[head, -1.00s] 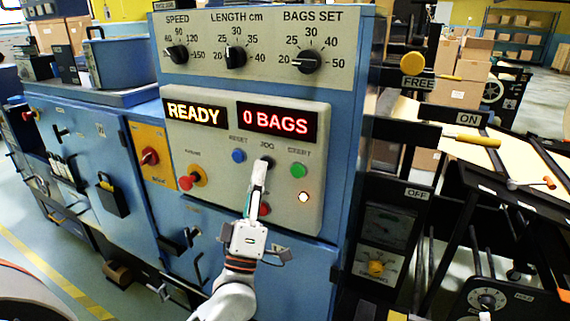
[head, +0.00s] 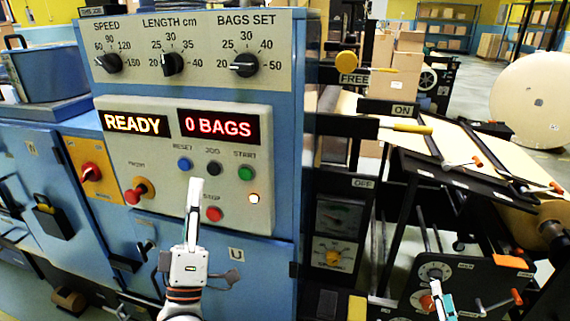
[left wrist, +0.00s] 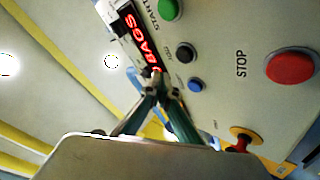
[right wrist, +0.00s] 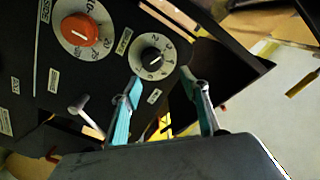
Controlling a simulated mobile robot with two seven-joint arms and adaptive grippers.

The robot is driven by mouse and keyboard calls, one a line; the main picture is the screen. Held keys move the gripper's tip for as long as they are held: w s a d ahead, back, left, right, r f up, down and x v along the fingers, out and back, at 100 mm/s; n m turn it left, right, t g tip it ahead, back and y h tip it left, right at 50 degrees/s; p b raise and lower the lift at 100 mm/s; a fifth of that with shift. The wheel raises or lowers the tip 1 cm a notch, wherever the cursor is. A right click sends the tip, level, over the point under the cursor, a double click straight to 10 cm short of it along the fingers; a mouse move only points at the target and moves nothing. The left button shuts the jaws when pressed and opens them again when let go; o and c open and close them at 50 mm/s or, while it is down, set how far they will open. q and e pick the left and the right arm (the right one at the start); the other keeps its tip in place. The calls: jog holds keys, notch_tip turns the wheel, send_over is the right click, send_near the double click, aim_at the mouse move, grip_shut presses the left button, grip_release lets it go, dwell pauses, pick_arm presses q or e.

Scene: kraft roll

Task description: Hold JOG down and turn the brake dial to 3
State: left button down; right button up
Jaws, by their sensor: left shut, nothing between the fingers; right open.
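The black JOG button (head: 213,169) is on the grey panel between blue RESET and green START; it also shows in the left wrist view (left wrist: 185,52). My left gripper (head: 196,181) is shut and empty, its tips below and left of JOG, apparently clear of it. In the left wrist view its fingers (left wrist: 157,80) meet beside the button. A dial with a black knob and numbered white ring (right wrist: 151,57) is in the right wrist view, apparently the brake dial; its setting is unclear. My right gripper (right wrist: 165,85) is open, its fingers straddling below the dial, apart from it.
A second dial with a red knob (right wrist: 81,30) sits beside the black one. The displays read READY (head: 133,123) and 0 BAGS (head: 221,127). A red STOP button (head: 213,214) and a red mushroom button (head: 138,192) are near my left gripper. A pale lever (right wrist: 85,112) juts out beside my right fingers.

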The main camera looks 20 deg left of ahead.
pick_arm(q)
jog(key=shift+s, duration=0.9)
pick_arm(e)
jog(key=shift+r, duration=0.2)
